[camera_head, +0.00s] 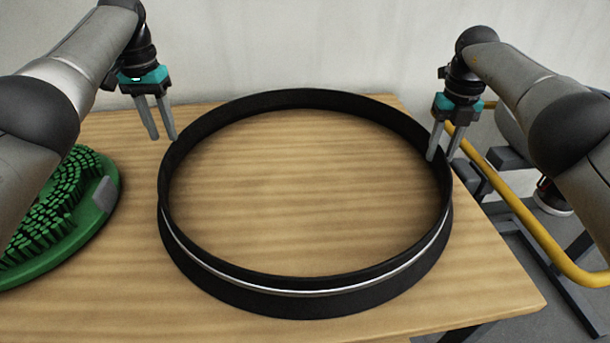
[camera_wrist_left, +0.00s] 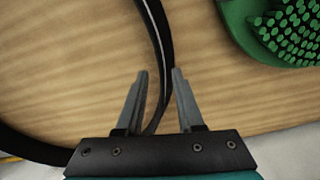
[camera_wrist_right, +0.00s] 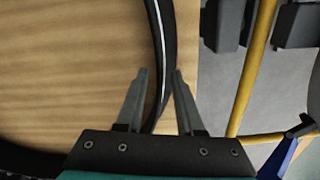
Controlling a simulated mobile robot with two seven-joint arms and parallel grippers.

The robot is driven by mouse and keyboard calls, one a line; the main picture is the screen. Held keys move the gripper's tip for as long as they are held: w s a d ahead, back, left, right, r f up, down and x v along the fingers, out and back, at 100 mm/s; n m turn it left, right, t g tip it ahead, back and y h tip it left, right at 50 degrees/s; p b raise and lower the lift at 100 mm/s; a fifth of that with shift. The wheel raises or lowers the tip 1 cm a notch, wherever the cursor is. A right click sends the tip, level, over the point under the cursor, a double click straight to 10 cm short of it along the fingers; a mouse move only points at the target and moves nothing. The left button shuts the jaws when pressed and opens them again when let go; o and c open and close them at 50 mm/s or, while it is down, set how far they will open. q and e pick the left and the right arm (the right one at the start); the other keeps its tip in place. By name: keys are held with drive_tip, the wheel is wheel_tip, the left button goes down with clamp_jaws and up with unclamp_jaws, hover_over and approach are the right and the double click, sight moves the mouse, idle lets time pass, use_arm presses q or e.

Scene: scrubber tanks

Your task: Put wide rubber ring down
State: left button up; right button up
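The wide rubber ring (camera_head: 310,300) is a large black band with a thin light stripe around its outside. It appears to lie flat on the wooden table (camera_head: 310,190). My left gripper (camera_head: 163,138) is at the ring's far left side, fingers open and pointing down. In the left wrist view the ring's band (camera_wrist_left: 160,50) runs between the spread fingers (camera_wrist_left: 160,72). My right gripper (camera_head: 440,158) is at the ring's right side, its fingers around the rim. In the right wrist view the band (camera_wrist_right: 163,50) passes between its spread fingers (camera_wrist_right: 160,72).
A green round brush (camera_head: 105,225) with stubby bristles lies at the table's left. A yellow rail (camera_head: 535,230) and dark metal parts stand beyond the right table edge. A pale wall (camera_head: 300,45) is behind the table. Bare tabletop shows in front of the ring.

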use_arm(q)
drive_tip(key=shift+r, duration=1.05)
use_arm(e)
drive_tip(key=shift+r, duration=0.25)
wheel_tip(320, 180, up, 7)
drive_tip(key=shift+r, duration=0.1)
